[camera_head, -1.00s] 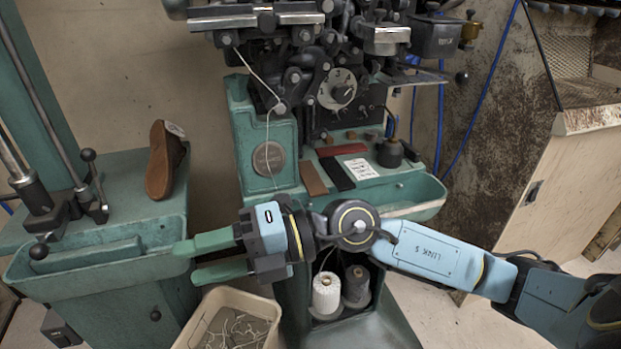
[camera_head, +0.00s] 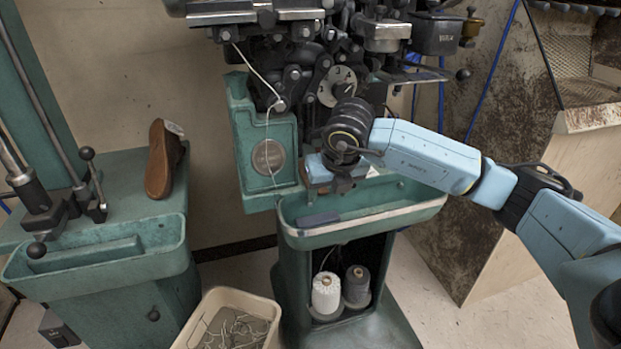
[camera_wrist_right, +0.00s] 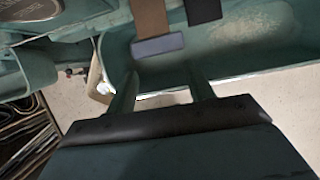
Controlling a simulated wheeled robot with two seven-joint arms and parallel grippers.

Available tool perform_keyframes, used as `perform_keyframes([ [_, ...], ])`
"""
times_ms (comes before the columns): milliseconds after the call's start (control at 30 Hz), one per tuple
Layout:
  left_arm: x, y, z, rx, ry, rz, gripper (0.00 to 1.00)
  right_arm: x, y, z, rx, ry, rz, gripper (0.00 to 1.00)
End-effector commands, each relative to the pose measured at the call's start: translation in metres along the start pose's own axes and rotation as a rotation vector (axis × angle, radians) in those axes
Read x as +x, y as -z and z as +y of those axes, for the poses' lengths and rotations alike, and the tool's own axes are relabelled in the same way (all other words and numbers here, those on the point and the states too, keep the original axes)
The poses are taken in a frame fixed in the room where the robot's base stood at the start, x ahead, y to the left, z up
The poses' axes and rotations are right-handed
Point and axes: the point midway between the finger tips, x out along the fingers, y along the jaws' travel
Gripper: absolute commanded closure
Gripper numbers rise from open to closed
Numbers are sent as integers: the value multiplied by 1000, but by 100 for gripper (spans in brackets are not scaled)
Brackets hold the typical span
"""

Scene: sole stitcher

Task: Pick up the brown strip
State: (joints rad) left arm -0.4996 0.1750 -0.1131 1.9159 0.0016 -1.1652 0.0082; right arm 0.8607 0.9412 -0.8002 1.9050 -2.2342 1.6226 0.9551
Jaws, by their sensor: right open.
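The brown strip (camera_wrist_right: 150,18) shows at the top of the right wrist view, cut off by the frame edge. It lies beside a black strip (camera_wrist_right: 203,10). In the right wrist view the right gripper (camera_wrist_right: 162,78) is open and empty. Its two green fingers point toward the strip's near end, with the tips short of it. My left gripper is not in view.
A grey-blue block (camera_wrist_right: 158,45) lies in line with the strip's near end, and it also shows in the green trough (camera_head: 400,218). The stitching machine (camera_head: 265,135) overhangs the shelf. A brown shoe (camera_head: 160,160) stands left; a bin (camera_head: 205,312) is below.

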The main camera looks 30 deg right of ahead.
Motion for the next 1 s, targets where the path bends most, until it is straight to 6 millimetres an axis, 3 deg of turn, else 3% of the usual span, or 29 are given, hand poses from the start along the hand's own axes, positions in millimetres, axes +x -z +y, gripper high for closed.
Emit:
perform_keyframes([
  [600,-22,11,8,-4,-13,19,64,24,-55,2,0,-4,0,47],
  [800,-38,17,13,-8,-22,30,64,50,-54,1,-2,-2,2,47],
  [1000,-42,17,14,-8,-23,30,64,54,-55,1,-2,-3,1,47],
])
